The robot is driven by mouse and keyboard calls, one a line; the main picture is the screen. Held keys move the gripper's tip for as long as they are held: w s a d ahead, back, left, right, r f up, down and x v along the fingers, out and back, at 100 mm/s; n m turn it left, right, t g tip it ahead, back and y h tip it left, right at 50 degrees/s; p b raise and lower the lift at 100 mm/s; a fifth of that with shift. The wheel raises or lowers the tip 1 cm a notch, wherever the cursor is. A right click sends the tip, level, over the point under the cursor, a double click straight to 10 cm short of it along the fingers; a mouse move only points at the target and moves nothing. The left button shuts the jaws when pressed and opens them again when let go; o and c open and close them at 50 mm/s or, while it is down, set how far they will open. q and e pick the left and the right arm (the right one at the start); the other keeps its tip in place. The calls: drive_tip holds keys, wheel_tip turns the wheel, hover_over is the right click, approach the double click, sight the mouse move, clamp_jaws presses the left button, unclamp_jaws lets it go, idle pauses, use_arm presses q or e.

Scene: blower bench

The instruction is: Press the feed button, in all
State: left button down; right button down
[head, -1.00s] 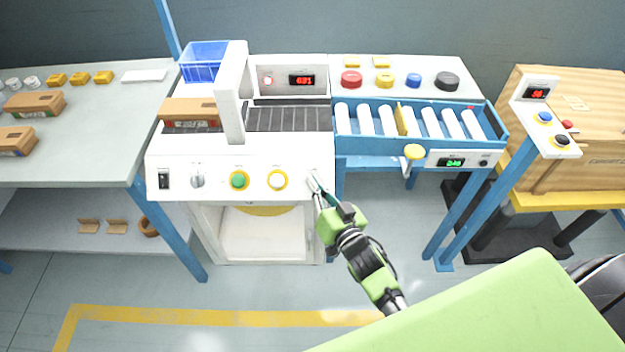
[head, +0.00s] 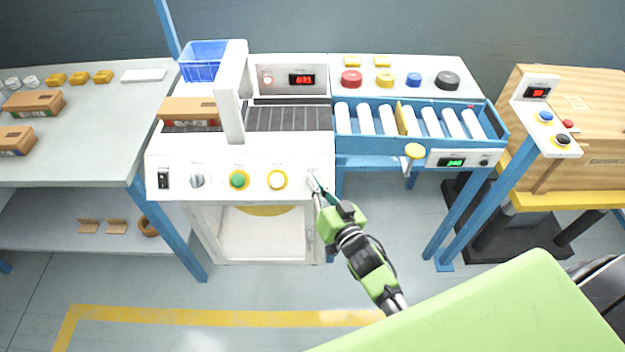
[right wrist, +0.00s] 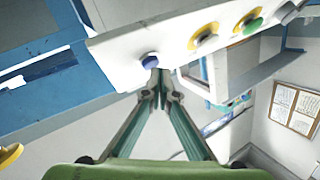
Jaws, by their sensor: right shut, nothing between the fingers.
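The white machine's front panel (head: 217,165) carries a black switch (head: 164,179), a knob (head: 197,180), a green button (head: 239,180) and a white button with a yellow ring (head: 277,180). Labels are too small to read, so I cannot tell which is the feed button. My right gripper (head: 314,180) is shut and empty, its tips at the panel's right end. In the wrist view the tips (right wrist: 157,74) are close by the blue button; contact is unclear.
A brown box (head: 188,109) lies on the machine's left side, near a blue bin (head: 203,66). A separate button post (head: 546,130) stands farther right. Floor in front is clear.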

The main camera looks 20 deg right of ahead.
drive_tip(key=shift+w+d+f, duration=0.1)
drive_tip(key=shift+w+f, duration=0.15)
drive_tip(key=shift+f, duration=0.05)
idle(0.9)
drive_tip(key=shift+s+a+r+p, duration=0.2)
drive_tip(key=shift+s+r+p, duration=0.35)
drive_tip(key=shift+r+p, duration=0.05)
drive_tip(key=s+r+p, duration=0.2)
drive_tip(key=p, duration=0.1)
drive_tip(key=s+a+r+p, duration=0.1)
drive_tip(key=shift+s+a+r, duration=0.1)
drive_tip(key=shift+s+r, duration=0.05)
drive_tip(key=shift+r, duration=0.1)
idle(0.9)
